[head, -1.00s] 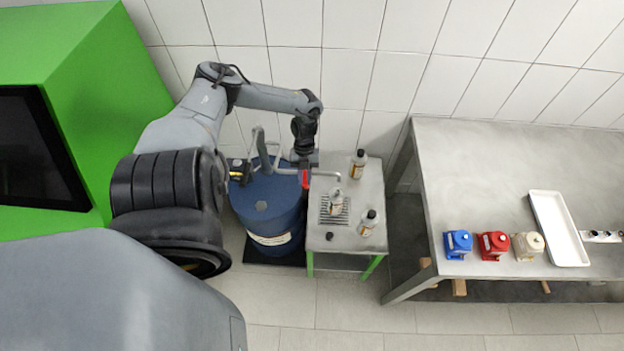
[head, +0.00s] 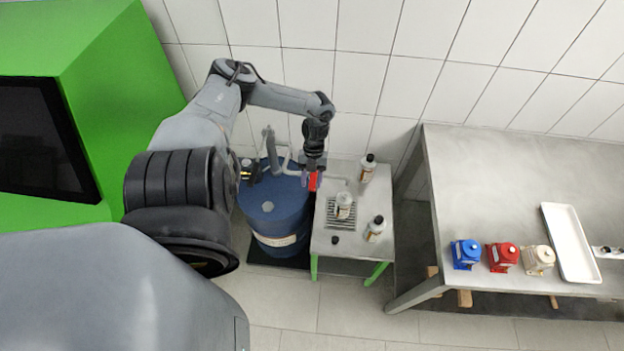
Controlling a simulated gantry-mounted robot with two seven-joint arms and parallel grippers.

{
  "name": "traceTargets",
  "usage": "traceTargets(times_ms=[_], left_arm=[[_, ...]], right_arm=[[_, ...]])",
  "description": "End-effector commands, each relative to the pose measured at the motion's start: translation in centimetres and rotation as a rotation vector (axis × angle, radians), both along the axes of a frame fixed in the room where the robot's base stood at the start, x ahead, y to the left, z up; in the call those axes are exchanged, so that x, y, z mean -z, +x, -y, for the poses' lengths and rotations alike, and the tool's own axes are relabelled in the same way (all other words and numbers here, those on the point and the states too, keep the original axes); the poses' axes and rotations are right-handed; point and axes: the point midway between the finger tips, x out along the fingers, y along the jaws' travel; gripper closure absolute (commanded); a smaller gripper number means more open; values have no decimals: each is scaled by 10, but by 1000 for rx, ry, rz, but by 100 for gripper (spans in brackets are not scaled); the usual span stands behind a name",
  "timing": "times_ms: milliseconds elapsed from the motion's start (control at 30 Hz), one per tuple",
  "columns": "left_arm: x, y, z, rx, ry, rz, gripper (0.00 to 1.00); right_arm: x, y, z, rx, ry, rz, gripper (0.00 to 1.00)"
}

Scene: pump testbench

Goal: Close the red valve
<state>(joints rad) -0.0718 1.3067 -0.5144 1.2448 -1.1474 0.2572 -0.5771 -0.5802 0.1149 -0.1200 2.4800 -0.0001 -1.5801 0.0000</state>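The red valve (head: 313,182) is a small red handle on the pipe between the blue drum (head: 275,228) and the small metal table. My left gripper (head: 312,170) points down right at the valve and overlaps its upper part. The fingers are small and partly hidden, so I cannot tell whether they are open or touching the handle. A grey pipe (head: 270,150) rises from the drum and bends toward the table. My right gripper is not in view.
The small table (head: 325,228) holds a bottle on a grate (head: 343,205), two other bottles (head: 367,168) (head: 376,228) and a black cap (head: 335,240). A larger bench (head: 500,190) at right carries blue, red and cream units and a white tray (head: 570,243). A green cabinet stands left.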

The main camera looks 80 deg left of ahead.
Motion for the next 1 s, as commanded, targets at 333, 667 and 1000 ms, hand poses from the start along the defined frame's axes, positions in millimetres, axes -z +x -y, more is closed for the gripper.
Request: traceTargets(times_ms=[333, 667, 1000], left_arm=[[-11, 1, -5, 0, 3, 2, 55], [-60, 6, -25, 1, 4, -1, 55], [-96, 11, -39, -1, 1, -1, 55]], right_arm=[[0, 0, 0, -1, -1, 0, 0], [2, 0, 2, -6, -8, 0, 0], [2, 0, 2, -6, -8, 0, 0]])
